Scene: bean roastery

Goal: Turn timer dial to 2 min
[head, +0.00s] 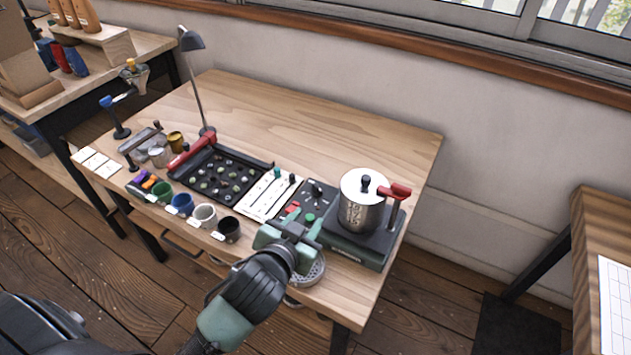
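A dark control panel (325,203) lies on the wooden table, left of the steel pot. It carries a black knob (316,188), a green round part and a red part. I cannot tell for sure which of these is the timer dial, and its markings are too small to read. My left gripper (304,221) is at the near edge of this panel, with its two green fingers apart and nothing visible between them. It hides part of the panel's near side. My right gripper is not in view.
A steel pot (358,212) with a red handle stands on a dark green base (357,251) right of the panel. White slider strips (264,194), a black bean tray (215,171) and several cups stand to the left. The table's back (300,120) is clear.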

